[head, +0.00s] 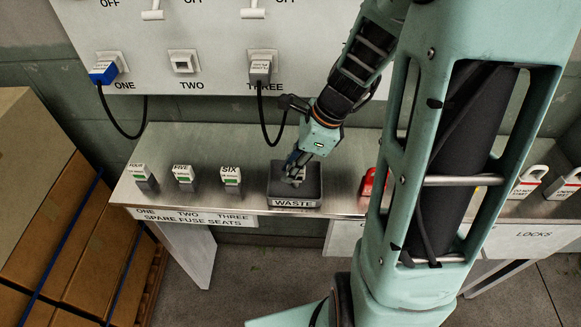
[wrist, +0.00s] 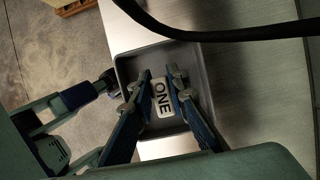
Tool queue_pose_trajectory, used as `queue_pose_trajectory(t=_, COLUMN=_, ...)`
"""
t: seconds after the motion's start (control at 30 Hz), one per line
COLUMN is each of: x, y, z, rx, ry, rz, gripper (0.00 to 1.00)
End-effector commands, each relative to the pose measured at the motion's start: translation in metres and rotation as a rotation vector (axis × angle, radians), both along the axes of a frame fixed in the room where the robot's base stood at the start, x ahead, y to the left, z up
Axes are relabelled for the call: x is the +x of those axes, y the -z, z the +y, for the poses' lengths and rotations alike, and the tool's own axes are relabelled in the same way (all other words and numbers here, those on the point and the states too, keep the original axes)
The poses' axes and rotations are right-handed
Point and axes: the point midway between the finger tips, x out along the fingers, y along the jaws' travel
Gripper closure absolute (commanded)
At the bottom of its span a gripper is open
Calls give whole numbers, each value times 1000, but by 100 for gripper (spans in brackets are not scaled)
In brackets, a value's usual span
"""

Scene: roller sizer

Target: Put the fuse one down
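Fuse one (wrist: 161,98), with a white label reading ONE, is between my gripper's fingers in the wrist view. My gripper (wrist: 160,74) has its two blue-grey fingers close on either side of the fuse and appears shut on it. In the head view my gripper (head: 294,172) points down into the dark grey waste tray (head: 296,203), marked WASTE, on the metal bench. The tray's walls also show around the fingers in the wrist view (wrist: 125,70). Whether the fuse touches the tray's floor I cannot tell.
Spare fuses FOUR (head: 143,177), FIVE (head: 184,177) and SIX (head: 231,179) stand left of the tray. Behind is a panel (head: 215,85) with plugs at ONE and THREE; a black cable (wrist: 215,34) crosses the wrist view.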

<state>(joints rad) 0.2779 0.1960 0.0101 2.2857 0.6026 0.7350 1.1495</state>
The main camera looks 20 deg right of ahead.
Motion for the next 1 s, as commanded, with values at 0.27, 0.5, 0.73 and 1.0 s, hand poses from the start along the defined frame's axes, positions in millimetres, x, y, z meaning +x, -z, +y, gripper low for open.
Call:
queue_pose_trajectory(t=0.27, x=0, y=0, z=0, rx=0, ry=0, rz=0, gripper=69)
queue_pose_trajectory(t=0.5, x=0, y=-7, z=-1, rx=-1, ry=0, rz=-2, gripper=69)
queue_pose_trajectory(t=0.73, x=-3, y=-47, z=-17, rx=-2, ry=2, rz=-7, gripper=69)
queue_pose_trajectory(t=1.0, x=-11, y=-96, z=-36, rx=-1, ry=1, rz=-4, gripper=69)
